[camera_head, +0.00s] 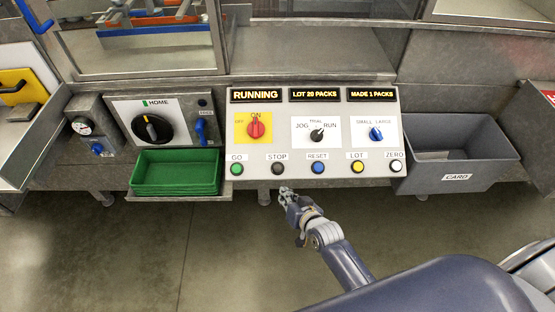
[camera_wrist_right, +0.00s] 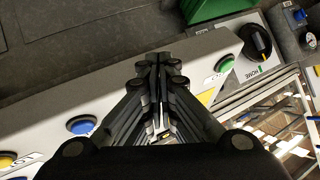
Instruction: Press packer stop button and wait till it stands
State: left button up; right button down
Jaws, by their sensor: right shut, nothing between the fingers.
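The packer's control panel (camera_head: 315,135) fills the middle of the head view, with its displays reading RUNNING, LOT 20 PACKS and MADE 1 PACKS. The dark STOP button (camera_head: 278,168) sits in the bottom row between the green GO button (camera_head: 237,169) and the blue RESET button (camera_head: 318,168). My right gripper (camera_head: 285,194) is shut and empty, just below and in front of the STOP button, apart from it in the head view. In the right wrist view the shut fingers (camera_wrist_right: 158,65) hide the STOP button; GO (camera_wrist_right: 224,64) and RESET (camera_wrist_right: 81,124) show either side. My left gripper is not in view.
A yellow LOT button (camera_head: 358,167) and white ZERO button (camera_head: 396,166) continue the row. A red knob (camera_head: 257,128) points to ON. Green trays (camera_head: 175,172) lie left of the panel, a grey CARD bin (camera_head: 460,160) right. The floor in front is clear.

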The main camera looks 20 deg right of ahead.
aim_at(281, 165)
pick_arm(q)
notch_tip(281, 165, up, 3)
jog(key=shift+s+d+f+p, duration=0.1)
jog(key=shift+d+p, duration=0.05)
jog(key=shift+p, duration=0.8)
pick_arm(e)
jog(key=w+r+t, duration=0.2)
jog(key=w+r, duration=0.2)
jog(key=r, duration=0.9)
jog(key=shift+a+r+m, duration=0.15)
jog(key=shift+r+m, duration=0.05)
jog(key=shift+m, duration=0.2)
pick_arm(q)
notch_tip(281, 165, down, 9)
jog(key=b, duration=0.8)
jog(key=shift+b, duration=0.4)
pick_arm(e)
jog(key=shift+w+d+f, duration=0.2)
jog(key=shift+w+f, duration=0.5)
jog(key=shift+f, duration=0.6)
jog(key=shift+w+d+f, duration=0.2)
jog(key=shift+w+f, duration=0.45)
jog(key=shift+f, duration=0.6)
jog(key=shift+w+d+f, duration=0.2)
jog(key=shift+w+f, duration=0.5)
jog(key=shift+f, duration=0.6)
jog(key=shift+f, duration=0.1)
jog(key=shift+w+f, duration=0.2)
jog(key=shift+f, duration=0.05)
